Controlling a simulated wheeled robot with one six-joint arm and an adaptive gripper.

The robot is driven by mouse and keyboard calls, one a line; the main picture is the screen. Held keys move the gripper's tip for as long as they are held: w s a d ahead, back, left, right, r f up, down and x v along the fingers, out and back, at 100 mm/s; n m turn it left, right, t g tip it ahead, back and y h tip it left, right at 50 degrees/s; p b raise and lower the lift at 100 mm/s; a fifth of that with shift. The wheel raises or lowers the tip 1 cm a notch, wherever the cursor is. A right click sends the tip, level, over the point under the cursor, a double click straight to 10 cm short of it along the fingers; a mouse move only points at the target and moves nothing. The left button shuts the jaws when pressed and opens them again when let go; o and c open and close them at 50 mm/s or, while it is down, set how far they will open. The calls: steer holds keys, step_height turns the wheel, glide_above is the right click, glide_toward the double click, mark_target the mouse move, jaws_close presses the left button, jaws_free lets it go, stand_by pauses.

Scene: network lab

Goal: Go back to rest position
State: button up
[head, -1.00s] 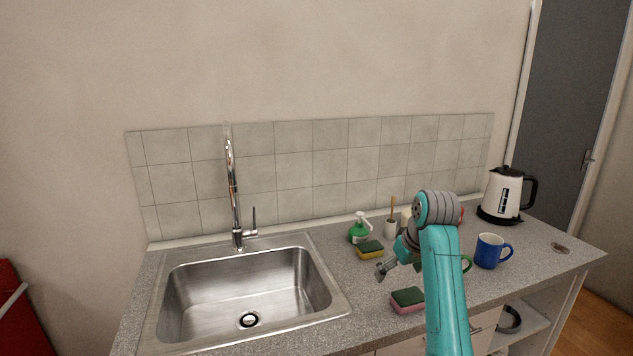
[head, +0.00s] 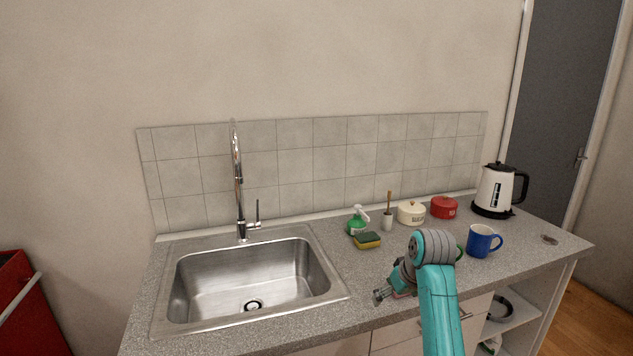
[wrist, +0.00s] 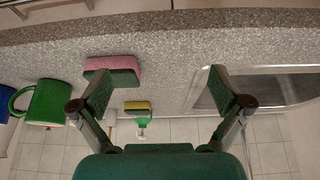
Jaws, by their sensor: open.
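My gripper (head: 380,296) is low over the front part of the counter, to the right of the sink, with its fingers pointing left in the head view. In the wrist view my gripper (wrist: 158,88) has its two fingers spread wide with nothing between them. A pink and green sponge (wrist: 113,68) shows near the left finger in the wrist view; in the head view my arm mostly hides it. A yellow and green sponge (head: 367,240) lies farther back on the counter, beyond the gripper.
The steel sink (head: 250,281) with its tap (head: 239,190) is at left. A green soap bottle (head: 357,221), brush holder (head: 388,221), cream pot (head: 411,213), red pot (head: 444,207), kettle (head: 494,190) and blue mug (head: 480,241) stand on the counter (head: 535,242). A green mug (wrist: 47,103) is partly hidden.

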steer(key=s+f+t, duration=0.1)
steer(key=s+f, duration=0.3)
steer(key=f, duration=0.3)
steer(key=s+f+m+t, duration=0.1)
steer(key=s+f, duration=0.2)
steer(key=f, duration=0.3)
steer(key=s+f, duration=0.4)
steer(key=f, duration=0.3)
steer(key=s+a+f+m+t, duration=0.1)
steer(key=s+f, duration=0.3)
steer(key=s, duration=0.5)
steer(key=s+f+t, duration=0.2)
steer(key=s+f, duration=0.3)
steer(key=s, duration=0.4)
steer(key=s+r+t+h, duration=0.1)
steer(key=s+r, duration=0.1)
steer(key=s, duration=0.7)
steer(key=s+r+t, duration=0.1)
steer(key=s+r, duration=0.1)
steer(key=s, duration=0.7)
steer(key=s+r+m+t, duration=0.1)
steer(key=s+r+t, duration=0.1)
steer(key=s+r, duration=1.2)
steer(key=shift+s+r+t, duration=0.3)
steer(key=shift+r+t, duration=0.1)
